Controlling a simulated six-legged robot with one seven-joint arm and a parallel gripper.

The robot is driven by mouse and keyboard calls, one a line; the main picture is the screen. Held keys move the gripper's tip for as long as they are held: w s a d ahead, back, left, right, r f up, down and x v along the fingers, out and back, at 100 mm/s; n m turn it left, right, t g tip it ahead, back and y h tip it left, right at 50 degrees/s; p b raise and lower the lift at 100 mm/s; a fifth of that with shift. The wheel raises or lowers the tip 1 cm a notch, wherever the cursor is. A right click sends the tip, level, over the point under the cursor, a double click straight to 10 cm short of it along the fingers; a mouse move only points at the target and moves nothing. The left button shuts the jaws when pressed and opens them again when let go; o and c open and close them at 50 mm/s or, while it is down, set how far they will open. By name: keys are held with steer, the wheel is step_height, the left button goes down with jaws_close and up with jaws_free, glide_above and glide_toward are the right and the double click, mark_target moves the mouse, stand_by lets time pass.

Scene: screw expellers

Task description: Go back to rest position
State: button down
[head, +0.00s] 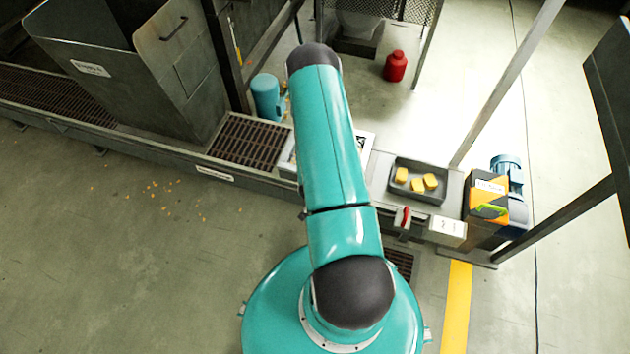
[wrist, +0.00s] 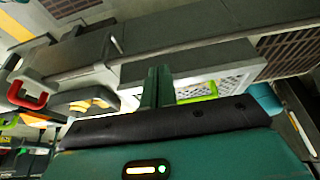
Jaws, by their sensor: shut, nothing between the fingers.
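My teal arm stretches up the middle of the head view, with dark joint caps. My gripper is not visible in the head view, where the arm covers the area beyond it. In the wrist view my gripper (wrist: 158,86) shows as two dark green fingers close together above a black pad. Nothing shows between them. A pale grey box-like part of the machine (wrist: 215,65) lies beyond the fingers. I cannot tell whether they touch it.
Right of my arm, a dark tray (head: 412,195) holds yellow blocks (head: 416,185) near a red handle (head: 405,215) and an orange-black box (head: 487,198). A blue cylinder (head: 266,98) stands left; a red bottle (head: 395,67) stands behind. Posts flank the machine.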

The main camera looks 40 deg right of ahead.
steer(key=shift+a, duration=0.1)
steer(key=w+a+r+n+t+y, duration=0.15)
steer(key=w+a+r, duration=0.3)
steer(key=r, duration=0.65)
steer(key=w+a+r+n, duration=0.25)
steer(key=w+r, duration=0.25)
steer(key=r, duration=0.7)
steer(key=w+a+r+n+t+y, duration=0.15)
steer(key=w+a+r, duration=0.3)
steer(key=r, duration=0.65)
steer(key=s+a+r+n, duration=0.25)
steer(key=a+r, duration=0.25)
steer(key=r, duration=0.3)
steer(key=s+a+r+n, duration=0.1)
steer(key=s+a+r, duration=0.35)
steer(key=r, duration=0.45)
steer(key=s+a+r+n, duration=0.1)
steer(key=s+a+r, duration=0.1)
steer(key=s+r, duration=0.2)
steer(key=s+a+r+n+y, duration=0.1)
steer(key=s+a+r+n, duration=0.1)
steer(key=s, duration=0.6)
step_height(320, 180, up, 2)
steer(key=shift+s+a+r, duration=0.2)
steer(key=shift+s+a, duration=0.1)
steer(key=shift+a, duration=0.55)
steer(key=shift+d, duration=0.15)
